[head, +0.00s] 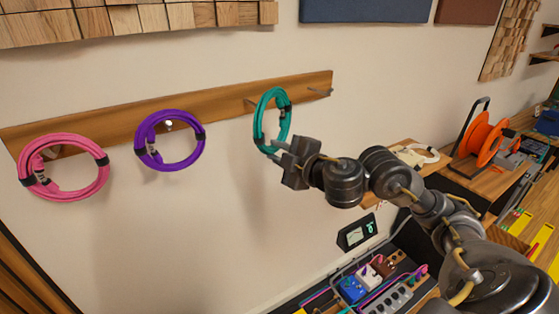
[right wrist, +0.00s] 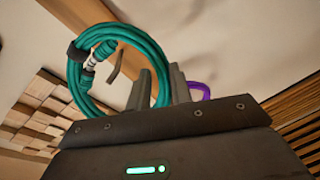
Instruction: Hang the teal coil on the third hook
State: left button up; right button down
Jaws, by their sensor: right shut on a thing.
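The teal coil (head: 258,124) is upright in front of the wooden hook rail (head: 220,103), at the third hook (head: 249,102). My right gripper (head: 277,152) is shut on its lower edge. In the right wrist view the teal coil (right wrist: 150,50) passes between the two fingers (right wrist: 162,88), and a dark hook (right wrist: 116,66) shows within the ring's outline. I cannot tell whether the hook goes through the ring or lies behind it. My left gripper is not in view.
A pink coil (head: 100,178) and a purple coil (head: 198,150) hang on the rail to the left. A bare hook (head: 320,91) is at the rail's right end. Below stand a pedalboard (head: 372,290) and a shelf with an orange cable reel (head: 482,140).

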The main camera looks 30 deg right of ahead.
jog(key=shift+w+d+f+b, duration=0.15)
jog(key=shift+w+b, duration=0.45)
jog(key=shift+w, duration=0.5)
jog(key=shift+w+f+b, duration=0.1)
jog(key=shift+w+b, duration=0.5)
jog(key=shift+w, duration=0.45)
jog(key=w+f+b, duration=0.2)
jog(key=w+b, duration=0.3)
jog(key=shift+w+d+f, duration=0.15)
jog(key=shift+w+f, duration=0.05)
jog(key=shift+w, duration=0.2)
jog(key=shift+b, duration=0.3)
jog(key=c, duration=1.2)
grip_release()
jog(key=shift+f, duration=0.1)
jog(key=shift+o, duration=0.2)
